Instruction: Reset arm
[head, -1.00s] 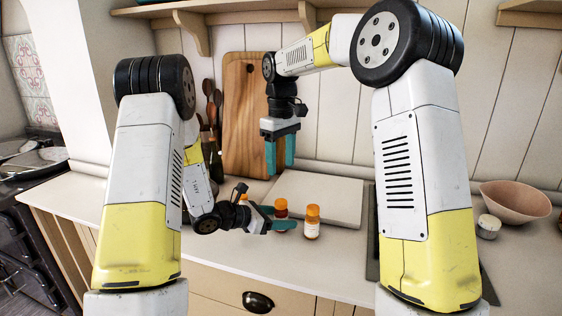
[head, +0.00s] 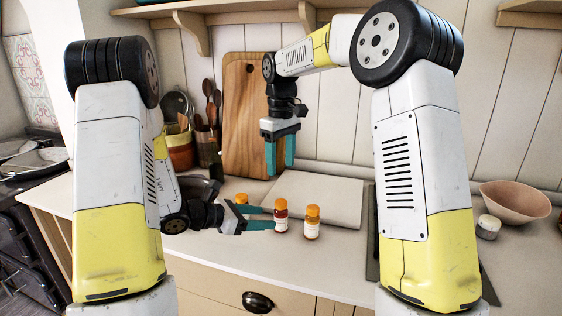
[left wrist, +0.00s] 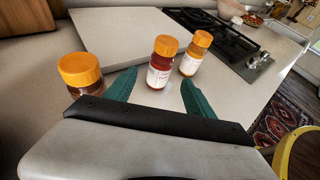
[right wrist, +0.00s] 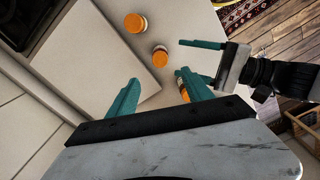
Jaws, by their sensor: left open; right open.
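My left gripper (head: 262,217) is low over the counter, open and empty, its teal fingers pointing right. Three orange-capped bottles stand upright near it. The middle bottle (head: 281,217) is just beyond its fingertips, and the right bottle (head: 312,222) is farther right. The third bottle (head: 241,199) is partly hidden behind the gripper; in the left wrist view it stands at the left (left wrist: 82,74), outside the fingers. My right gripper (head: 281,155) is open and empty, pointing down above the pale board, in front of the wooden cutting board.
A pale board (head: 318,198) lies on the counter behind the bottles. A wooden cutting board (head: 248,115) leans on the wall. A utensil pot (head: 180,150) stands at the back left. A pink bowl (head: 515,198) and a small white-topped jar (head: 488,226) are at the right.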

